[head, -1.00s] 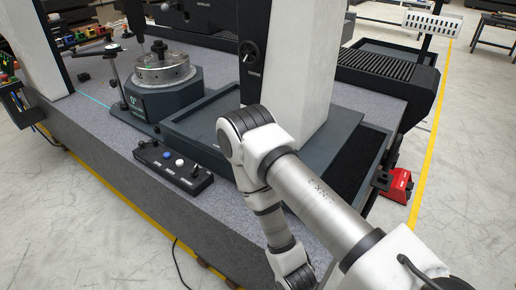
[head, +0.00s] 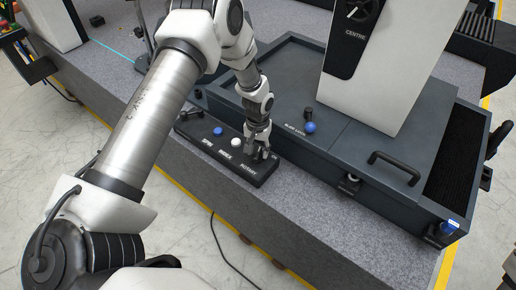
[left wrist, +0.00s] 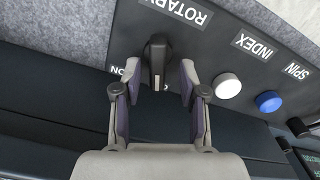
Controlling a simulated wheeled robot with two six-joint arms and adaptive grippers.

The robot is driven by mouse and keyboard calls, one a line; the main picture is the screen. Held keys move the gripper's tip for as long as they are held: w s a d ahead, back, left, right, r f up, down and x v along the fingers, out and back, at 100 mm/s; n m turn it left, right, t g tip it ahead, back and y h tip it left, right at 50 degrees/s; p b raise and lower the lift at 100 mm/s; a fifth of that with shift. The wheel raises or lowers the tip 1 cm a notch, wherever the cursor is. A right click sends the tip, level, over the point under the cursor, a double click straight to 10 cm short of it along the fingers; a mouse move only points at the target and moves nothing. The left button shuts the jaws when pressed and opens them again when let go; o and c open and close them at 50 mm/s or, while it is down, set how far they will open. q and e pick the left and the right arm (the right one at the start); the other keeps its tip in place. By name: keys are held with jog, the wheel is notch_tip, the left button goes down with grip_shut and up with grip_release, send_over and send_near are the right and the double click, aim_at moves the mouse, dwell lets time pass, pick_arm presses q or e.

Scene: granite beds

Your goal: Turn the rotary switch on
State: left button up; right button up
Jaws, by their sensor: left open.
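The rotary switch is a black knob (left wrist: 157,62) with a pale pointer line, on a dark control box (head: 196,137). In the left wrist view, it stands between the two fingers of my left gripper (left wrist: 160,92). The fingers are open, one on each side, with gaps to the knob. The pointer line faces the gripper's palm. A label beside it reads ON and another is mostly hidden. My right gripper is not in view.
A white button (head: 237,142) and a blue button (head: 217,131) sit left of the gripper on the same box. A dark machine bed (head: 350,160) with a handle (head: 394,167) and a blue-topped knob (head: 309,126) stands close behind. The granite ledge (head: 300,215) in front is clear.

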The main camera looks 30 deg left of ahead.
pick_arm(q)
jog(key=shift+s+d+r, duration=0.2)
jog(key=shift+s+d, duration=0.05)
jog(key=shift+d, duration=0.15)
jog(key=shift+w+a+f, duration=0.1)
jog(key=shift+a+f, duration=0.1)
grip_shut()
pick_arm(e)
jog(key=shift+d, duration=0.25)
pick_arm(q)
jog(key=shift+m, duration=0.4)
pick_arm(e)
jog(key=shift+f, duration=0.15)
pick_arm(q)
jog(key=m, duration=0.2)
jog(key=m+b, duration=0.1)
jog(key=m, duration=0.2)
jog(key=shift+d+m, duration=0.2)
jog(key=shift+m, duration=0.1)
jog(key=m+b, duration=0.1)
jog(key=m, duration=0.4)
jog(key=shift+d+m, duration=0.15)
jog(key=shift+m, duration=0.15)
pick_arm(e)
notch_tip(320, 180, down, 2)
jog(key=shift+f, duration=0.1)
